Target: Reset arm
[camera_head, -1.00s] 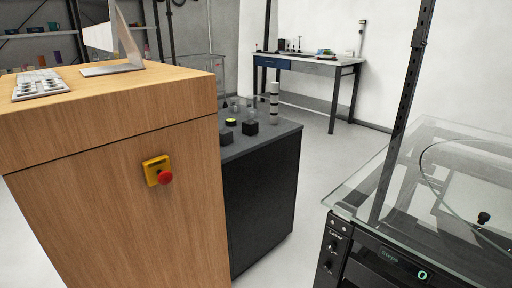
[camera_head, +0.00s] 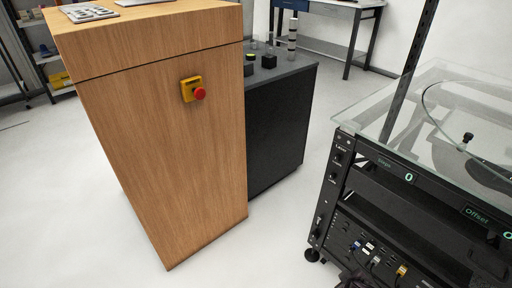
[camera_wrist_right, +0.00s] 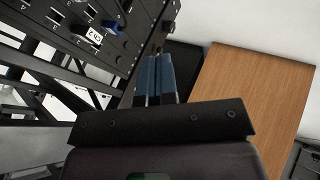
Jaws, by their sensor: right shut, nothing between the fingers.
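My right gripper (camera_wrist_right: 155,78) shows in the right wrist view, its two blue fingers together with nothing between them. It points toward the gap between a black rack and a wooden cabinet. The rack's panel (camera_wrist_right: 110,25), with sockets and plugs, is close beside the fingers at the upper left. I cannot tell whether the fingertips touch it. In the head view, a dark shape at the bottom edge in front of the rack is too cut off to identify. My left gripper is in neither view.
A wooden cabinet (camera_head: 165,140) with a red emergency button (camera_head: 199,93) stands left of centre, a dark cabinet (camera_head: 277,125) behind it. The black rack (camera_head: 400,195) with a glass top (camera_head: 420,100) stands at right. Floor (camera_head: 270,235) between them is clear.

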